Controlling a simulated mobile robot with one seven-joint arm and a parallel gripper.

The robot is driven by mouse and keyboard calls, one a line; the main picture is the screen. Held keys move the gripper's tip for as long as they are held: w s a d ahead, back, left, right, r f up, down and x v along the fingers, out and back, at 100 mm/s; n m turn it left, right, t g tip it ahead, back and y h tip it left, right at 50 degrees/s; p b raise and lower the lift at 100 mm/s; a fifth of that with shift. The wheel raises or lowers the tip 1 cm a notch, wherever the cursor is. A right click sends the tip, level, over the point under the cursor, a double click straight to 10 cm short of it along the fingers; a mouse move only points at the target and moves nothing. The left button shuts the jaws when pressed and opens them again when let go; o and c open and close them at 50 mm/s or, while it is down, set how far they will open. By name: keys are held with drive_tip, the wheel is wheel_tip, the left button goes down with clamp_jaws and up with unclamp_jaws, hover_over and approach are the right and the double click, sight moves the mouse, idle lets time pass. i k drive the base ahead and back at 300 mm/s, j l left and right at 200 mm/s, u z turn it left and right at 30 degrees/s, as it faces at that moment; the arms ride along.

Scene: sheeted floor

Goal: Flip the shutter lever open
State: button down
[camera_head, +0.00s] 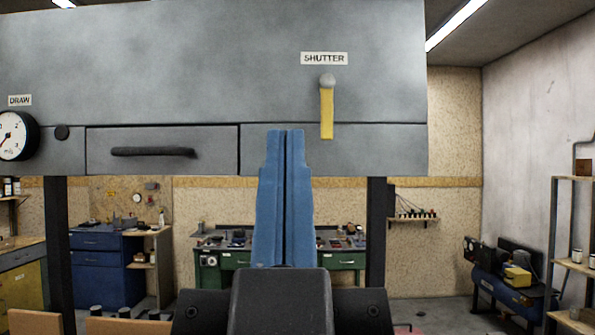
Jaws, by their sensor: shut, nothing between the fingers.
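The shutter lever (327,112) is a yellow bar that hangs straight down from a round grey pivot knob (327,81) on the grey panel. A white label reading SHUTTER (324,58) sits just above it. My gripper (286,133) points up in the lower middle of the view, its two blue fingers shut together with nothing between them. Its fingertips appear to the left of the lever and near the height of the lever's lower end. A gap shows between them and the lever in the picture; I cannot tell the depth between the tips and the panel.
A drawer with a dark handle (153,151) is left of my gripper. A round gauge (14,135) and a DRAW label (20,100) are at far left. Dark posts (376,220) stand below the panel. Workbenches and shelves are farther back. The panel right of the lever is clear.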

sight(326, 81)
drive_tip(key=i+j+u, duration=0.2)
drive_tip(key=i, duration=0.3)
drive_tip(key=i+j+u, duration=0.2)
drive_tip(key=i, duration=0.3)
